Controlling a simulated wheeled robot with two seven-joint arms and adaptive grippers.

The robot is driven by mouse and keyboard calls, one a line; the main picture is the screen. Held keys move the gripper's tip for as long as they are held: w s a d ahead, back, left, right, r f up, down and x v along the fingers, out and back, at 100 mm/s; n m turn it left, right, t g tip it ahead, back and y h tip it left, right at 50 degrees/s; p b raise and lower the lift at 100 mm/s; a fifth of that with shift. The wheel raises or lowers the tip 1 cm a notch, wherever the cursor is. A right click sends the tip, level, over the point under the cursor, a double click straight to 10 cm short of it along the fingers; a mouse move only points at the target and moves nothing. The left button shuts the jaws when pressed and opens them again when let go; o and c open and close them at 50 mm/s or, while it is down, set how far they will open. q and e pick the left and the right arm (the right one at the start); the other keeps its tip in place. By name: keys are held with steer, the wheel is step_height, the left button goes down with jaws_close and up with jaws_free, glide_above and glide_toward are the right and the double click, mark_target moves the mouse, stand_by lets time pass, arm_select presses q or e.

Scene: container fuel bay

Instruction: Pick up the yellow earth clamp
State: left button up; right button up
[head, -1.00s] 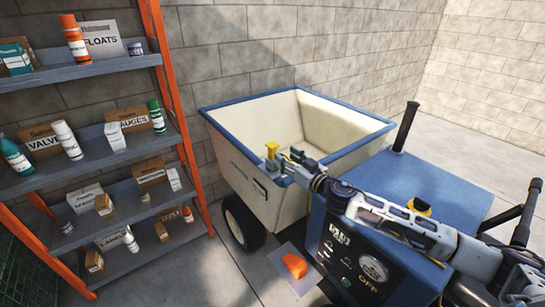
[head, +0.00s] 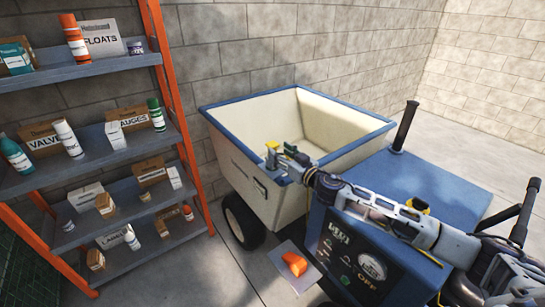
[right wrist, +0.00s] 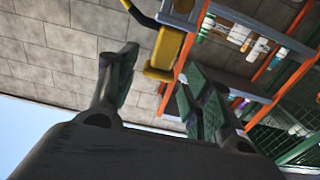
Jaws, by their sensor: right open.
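The yellow earth clamp (head: 272,155) stands at the near left rim of the cream bin with the blue edge (head: 240,103). My right gripper (head: 287,153) is open just right of the clamp, over the rim. In the right wrist view the yellow clamp (right wrist: 166,48) shows in the gap between the far ends of my two fingers (right wrist: 158,78), with wall visible on its left side. I see no grip on it. A dark curved piece joins its top there. My left gripper is not in view.
A blue-topped machine (head: 440,185) with a gauge panel stands right of the bin, under my right arm. A yellow item (head: 419,205) on it is partly hidden by the arm. An orange object (head: 295,263) lies on a floor plate. Stocked shelves (head: 110,75) stand left.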

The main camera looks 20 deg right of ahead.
mark_target(276, 148)
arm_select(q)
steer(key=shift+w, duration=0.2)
arm_select(e)
steer(key=shift+w, duration=0.1)
steer(key=shift+w+a+r, duration=0.15)
steer(key=shift+w+a, duration=0.05)
steer(key=shift+w, duration=0.25)
steer(key=shift+w+a+p, duration=0.15)
steer(key=shift+w+p, duration=0.1)
steer(key=shift+p, duration=0.1)
steer(key=shift+w+a, duration=0.15)
steer(key=shift+w, duration=0.3)
steer(key=shift+w+a+p, duration=0.2)
steer(key=shift+w+p, duration=0.1)
steer(key=shift+w, duration=0.2)
steer(key=shift+w+a, duration=0.2)
steer(key=shift+w, duration=0.4)
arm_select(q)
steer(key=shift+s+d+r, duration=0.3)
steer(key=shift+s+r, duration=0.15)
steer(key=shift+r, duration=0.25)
arm_select(e)
steer(key=shift+w, duration=0.1)
